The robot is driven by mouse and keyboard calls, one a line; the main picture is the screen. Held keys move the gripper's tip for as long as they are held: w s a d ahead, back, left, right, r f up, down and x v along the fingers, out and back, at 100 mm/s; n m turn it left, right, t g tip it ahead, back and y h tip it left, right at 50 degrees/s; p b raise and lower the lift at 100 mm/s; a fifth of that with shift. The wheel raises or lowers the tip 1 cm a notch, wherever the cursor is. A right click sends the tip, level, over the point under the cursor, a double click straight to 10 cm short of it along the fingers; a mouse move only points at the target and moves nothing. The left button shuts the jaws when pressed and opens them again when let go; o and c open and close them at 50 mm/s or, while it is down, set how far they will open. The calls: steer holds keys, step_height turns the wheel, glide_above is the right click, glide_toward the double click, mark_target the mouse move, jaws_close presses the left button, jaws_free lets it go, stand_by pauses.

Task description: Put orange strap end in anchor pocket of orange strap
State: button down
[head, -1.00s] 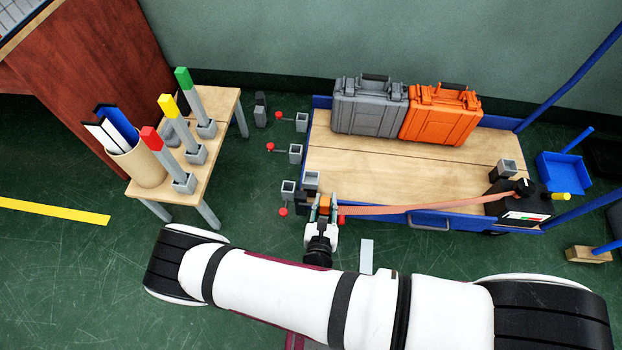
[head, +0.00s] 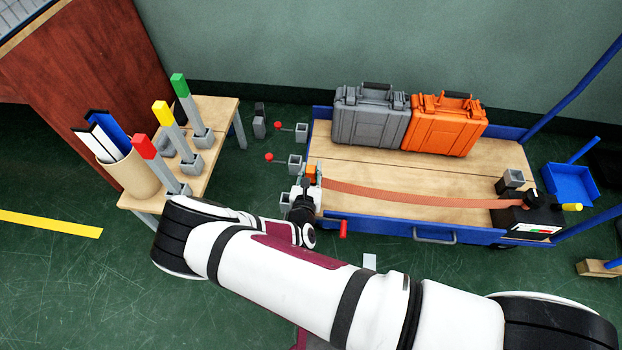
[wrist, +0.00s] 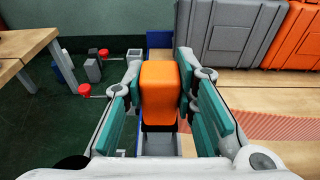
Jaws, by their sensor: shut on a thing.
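The orange strap end (wrist: 160,88) is a block held upright between the teal-padded fingers of my gripper (wrist: 158,100). In the head view my gripper (head: 311,181) holds the orange end (head: 311,170) at the left end of the cart. The orange strap (head: 420,196) runs from it across the cart to a black ratchet box (head: 535,218) at the right. In the wrist view a grey socket-like part (wrist: 158,146) shows just below and nearer than the block, partly hidden. I cannot tell whether the block touches it.
Grey sockets with red knobs stand along the cart's left side, one (head: 301,128) behind another (head: 295,162). A grey case (head: 368,118) and an orange case (head: 445,125) stand at the back of the cart. A small table (head: 222,112) with coloured-tipped posts is at left.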

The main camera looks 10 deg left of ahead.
steer(key=shift+f+b, duration=0.75)
steer(key=shift+f, duration=1)
steer(key=shift+f, duration=0.15)
steer(key=c, duration=1.3)
jaws_free()
steer(key=shift+s+f, duration=0.1)
steer(key=shift+s+r, duration=0.15)
steer(key=shift+r, duration=0.15)
steer(key=s+r+p, duration=0.2)
steer(key=s+p, duration=0.1)
steer(key=s, duration=0.8)
steer(key=shift+s+a, duration=0.15)
steer(key=shift+s, duration=0.05)
steer(key=shift+r, duration=0.1)
